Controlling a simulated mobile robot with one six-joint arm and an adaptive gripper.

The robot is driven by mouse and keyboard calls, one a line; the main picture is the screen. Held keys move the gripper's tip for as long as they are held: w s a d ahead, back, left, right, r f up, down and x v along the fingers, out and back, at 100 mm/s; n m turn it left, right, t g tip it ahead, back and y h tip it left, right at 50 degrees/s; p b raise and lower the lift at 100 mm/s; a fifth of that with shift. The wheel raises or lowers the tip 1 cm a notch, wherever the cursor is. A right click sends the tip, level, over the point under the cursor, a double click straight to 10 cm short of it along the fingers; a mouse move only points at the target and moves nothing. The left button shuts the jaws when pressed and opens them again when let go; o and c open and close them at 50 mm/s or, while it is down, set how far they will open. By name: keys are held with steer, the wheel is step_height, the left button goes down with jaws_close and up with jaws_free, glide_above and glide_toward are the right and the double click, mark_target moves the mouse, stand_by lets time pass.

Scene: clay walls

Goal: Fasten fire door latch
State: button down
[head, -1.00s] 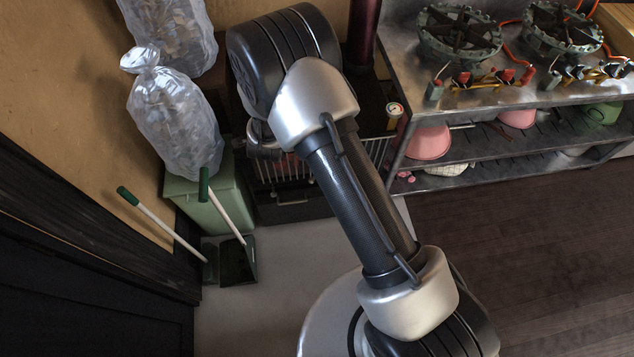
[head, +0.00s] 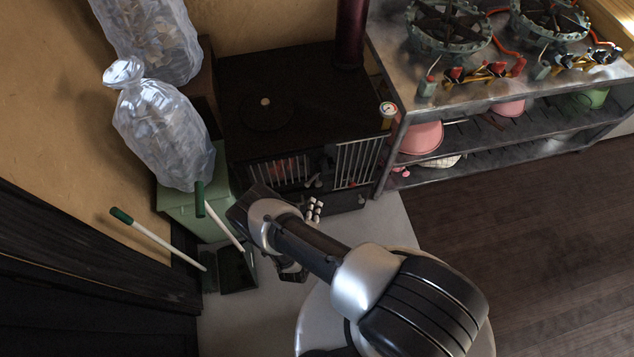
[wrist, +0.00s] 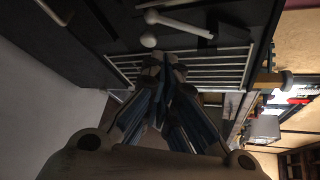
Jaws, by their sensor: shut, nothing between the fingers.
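The black stove (head: 270,75) stands against the back wall. Its front has a left barred door (head: 280,172) and a right barred door (head: 357,162), with a dark gap between them. Small grey latch parts (head: 318,182) sit at this gap; I cannot tell whether they are engaged. In the wrist view, a pale rod with a rounded end (wrist: 178,22) and a pale knob (wrist: 148,40) lie just beyond the fingers, beside a barred grille (wrist: 215,68). My gripper (head: 314,208) is low in front of the stove. Its fingertips (wrist: 165,66) are together and empty, overlapping the grille in view; contact is unclear.
A steel bench (head: 390,65) with burners stands right of the stove. A green bin (head: 182,208), bagged material (head: 165,130), and a broom (head: 155,235) and dustpan (head: 238,272) crowd the left. Wooden floor (head: 510,240) is open at right.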

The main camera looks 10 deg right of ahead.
steer(key=shift+s+d+f+t, duration=0.2)
steer(key=shift+s+d, duration=0.35)
steer(key=shift+s+d+f+t, duration=0.2)
steer(key=shift+s+d, duration=0.35)
steer(key=shift+w, duration=0.1)
steer(key=w+b, duration=0.2)
steer(key=w, duration=0.7)
steer(key=shift+d+f, duration=0.3)
steer(key=shift+d, duration=0.15)
steer(key=shift+w, duration=0.15)
